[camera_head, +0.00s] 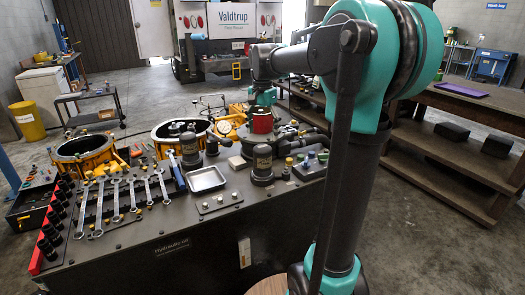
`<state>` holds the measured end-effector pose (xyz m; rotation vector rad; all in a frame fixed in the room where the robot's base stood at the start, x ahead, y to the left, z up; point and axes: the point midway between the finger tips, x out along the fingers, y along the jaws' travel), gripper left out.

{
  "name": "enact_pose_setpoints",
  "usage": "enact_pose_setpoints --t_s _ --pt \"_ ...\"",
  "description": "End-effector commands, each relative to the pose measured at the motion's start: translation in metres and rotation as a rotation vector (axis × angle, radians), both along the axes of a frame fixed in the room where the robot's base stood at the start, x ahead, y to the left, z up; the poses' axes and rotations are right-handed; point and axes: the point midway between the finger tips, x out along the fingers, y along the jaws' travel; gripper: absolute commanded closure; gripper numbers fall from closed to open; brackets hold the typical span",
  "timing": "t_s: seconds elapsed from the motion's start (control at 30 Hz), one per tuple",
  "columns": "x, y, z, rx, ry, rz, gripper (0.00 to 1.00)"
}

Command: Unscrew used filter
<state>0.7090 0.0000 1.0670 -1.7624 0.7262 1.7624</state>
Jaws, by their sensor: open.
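A small red cylinder (262,123), which looks like the filter, stands upright among the dark metal transmission parts at the back middle of the workbench (200,248). My gripper (262,107) is directly above it, pointing down, with its fingers open at or close around its top. At this size I cannot tell whether the fingers touch it. My arm comes in from the right and hides part of the bench's right side.
A row of wrenches (132,192) and black sockets lies at the bench's left. A metal tray (206,179), dark canisters (262,164) and two yellow-rimmed round housings (85,152) stand nearby. A wooden shelf table (455,105) is at the right.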

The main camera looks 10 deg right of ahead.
Motion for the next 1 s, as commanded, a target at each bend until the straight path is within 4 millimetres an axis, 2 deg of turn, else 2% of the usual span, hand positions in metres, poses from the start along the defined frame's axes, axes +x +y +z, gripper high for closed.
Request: enact_pose_setpoints --t_s 0.27,0.4,0.6,0.8,1.0 --pt "0.0 0.0 -0.002 0.0 0.0 -0.331 0.21" --pt "0.0 0.0 -0.03 0.0 0.0 -0.321 0.21" --pt "0.0 0.0 -0.059 0.0 0.0 -0.319 0.21" --pt "0.0 0.0 -0.073 0.0 0.0 -0.318 0.21" --pt "0.0 0.0 -0.075 0.0 0.0 -0.318 0.21"
